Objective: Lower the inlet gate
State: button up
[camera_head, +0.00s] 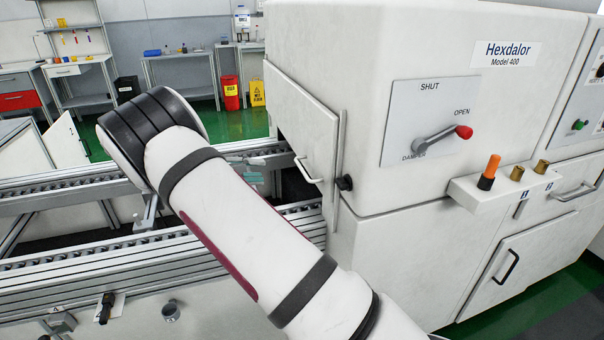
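The inlet gate appears to be the white panel (303,112) with a metal bar handle (308,171) at the left end of the white Hexdalor machine (390,45). A dark gap shows under its lower edge, where the conveyor (80,254) meets the machine, so it looks raised. A black knob (344,183) sits beside its right edge. My arm crosses the picture from the lower right to a bend at the upper left, left of the gate.
A plate on the machine carries a red-tipped lever (464,132) pointing toward OPEN, marked DAMPER. A ledge (478,194) below holds an orange-handled piece (490,170) and brass fittings. A small teal item (252,178) shows between conveyor rails. Benches and bins stand behind on green floor.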

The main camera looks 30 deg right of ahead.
aim_at(302, 171)
jog(key=p+x, duration=0.1)
jog(key=x, duration=1.2)
jog(key=shift+s+d+f+p, duration=0.1)
jog(key=shift+s+d+p, duration=0.05)
jog(key=shift+d+p, duration=0.25)
grip_shut()
